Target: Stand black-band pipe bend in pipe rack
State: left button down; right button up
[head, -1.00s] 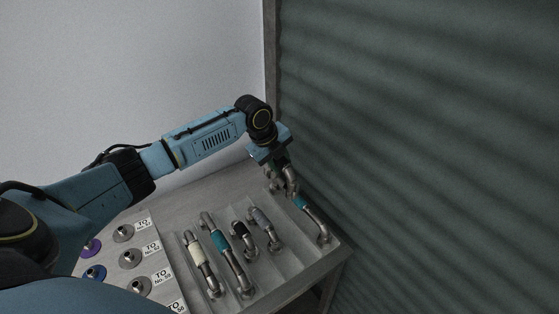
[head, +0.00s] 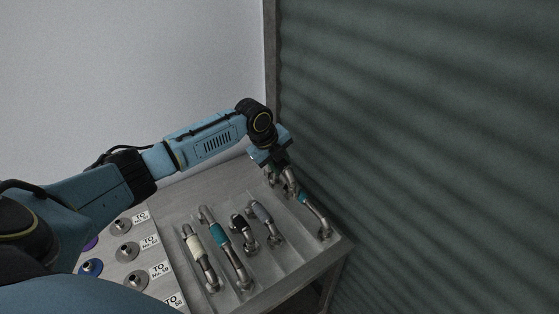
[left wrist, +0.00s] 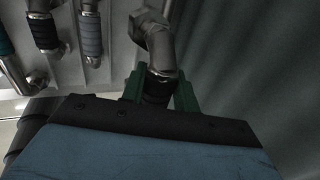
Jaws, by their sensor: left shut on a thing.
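My left gripper (head: 282,169) is at the far right corner of the tray of pipe bends. In the left wrist view its green fingers (left wrist: 158,92) are shut on a pipe bend (left wrist: 160,48) with a dark band between them; its bare metal elbow points away from the gripper. In the head view the held bend (head: 290,182) shows only as metal below the gripper, close to the upper end of a teal-band bend (head: 303,197); whether they touch I cannot tell. Another black-band bend (head: 239,225) lies in the tray. My right gripper is out of view.
Cream-band (head: 195,245), teal-band (head: 219,236) and grey-band (head: 263,212) bends lie in the ribbed tray (head: 287,253). A panel with round metal fittings (head: 127,251) and labels is at the left. A dark corrugated wall (head: 430,150) stands close on the right.

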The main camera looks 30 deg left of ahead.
pick_arm(q)
notch_tip(320, 180, down, 12)
jog(key=b, duration=0.7)
dwell(1.4)
jog(key=shift+f+b, duration=0.3)
dwell(0.3)
jog(key=shift+f+b, duration=1.2)
jog(key=shift+f, duration=0.6)
jog(key=shift+f, duration=0.2)
jog(key=c, duration=1)
grip_release()
